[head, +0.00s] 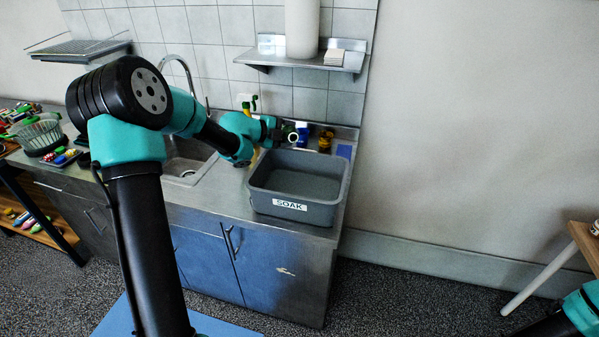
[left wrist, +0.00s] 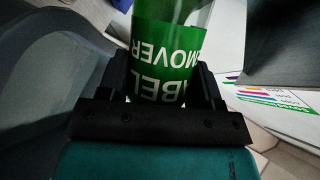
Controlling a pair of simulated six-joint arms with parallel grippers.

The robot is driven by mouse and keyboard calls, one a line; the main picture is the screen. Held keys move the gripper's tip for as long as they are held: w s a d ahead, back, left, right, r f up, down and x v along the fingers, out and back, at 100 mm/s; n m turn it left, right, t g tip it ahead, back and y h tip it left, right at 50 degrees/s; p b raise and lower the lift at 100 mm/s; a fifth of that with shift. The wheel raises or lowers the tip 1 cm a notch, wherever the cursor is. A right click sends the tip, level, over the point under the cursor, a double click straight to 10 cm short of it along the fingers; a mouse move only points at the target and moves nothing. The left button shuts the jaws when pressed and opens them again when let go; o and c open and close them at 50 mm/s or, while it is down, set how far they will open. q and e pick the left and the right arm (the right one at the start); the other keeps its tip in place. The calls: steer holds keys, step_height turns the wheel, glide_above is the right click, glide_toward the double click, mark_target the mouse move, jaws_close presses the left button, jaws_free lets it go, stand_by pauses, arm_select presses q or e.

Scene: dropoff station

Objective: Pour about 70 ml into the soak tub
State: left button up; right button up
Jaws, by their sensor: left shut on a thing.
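The grey soak tub (head: 290,207), with a white SOAK label, stands on the counter right of the sink. A grey level surface shows inside it. My left gripper (head: 284,134) is above the tub's back left part. It is shut on a clear bottle with a green label remover label (left wrist: 170,55). In the left wrist view the label's lettering is upside down and my left gripper (left wrist: 163,88) has a jaw on each side. The bottle is small and hard to make out in the head view. My right gripper is out of view.
A blue container (head: 302,133) and an amber bottle (head: 326,141) stand behind the tub. A spray bottle (head: 247,103) is near the tap (head: 188,72). A steel shelf (head: 300,60) hangs above.

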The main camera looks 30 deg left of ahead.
mark_target(289, 127)
arm_select(q)
steer(key=shift+s+d+r+n+g, duration=0.1)
steer(key=shift+s+n+g, duration=0.05)
steer(key=shift+n+g, duration=0.2)
stand_by(2.1)
steer(key=shift+r, duration=0.1)
steer(key=shift+s+d+r+n+g+h, duration=0.15)
steer(key=shift+r+n+g+h, duration=0.1)
steer(key=shift+r+n, duration=0.15)
steer(key=shift+s+d+r+n+g+h, duration=0.15)
steer(key=shift+r+n+g, duration=0.05)
steer(key=shift+r+n, duration=0.2)
steer(key=shift+s+d+r+n+g+h, duration=0.25)
steer(key=shift+d+r+n+g+h, duration=0.1)
steer(key=shift+r, duration=0.15)
steer(key=shift+s+d+r+n+g+h, duration=0.15)
steer(key=shift+s+r+n+g+h, duration=0.1)
steer(key=shift+n, duration=0.35)
steer(key=shift+w+r+n+g+h, duration=0.15)
steer(key=shift+w+n+g+h, duration=0.15)
steer(key=shift+n+g+h, duration=0.65)
steer(key=shift+w+n+g+h, duration=0.15)
steer(key=shift+n+g+h, duration=0.45)
steer(key=shift+n, duration=0.75)
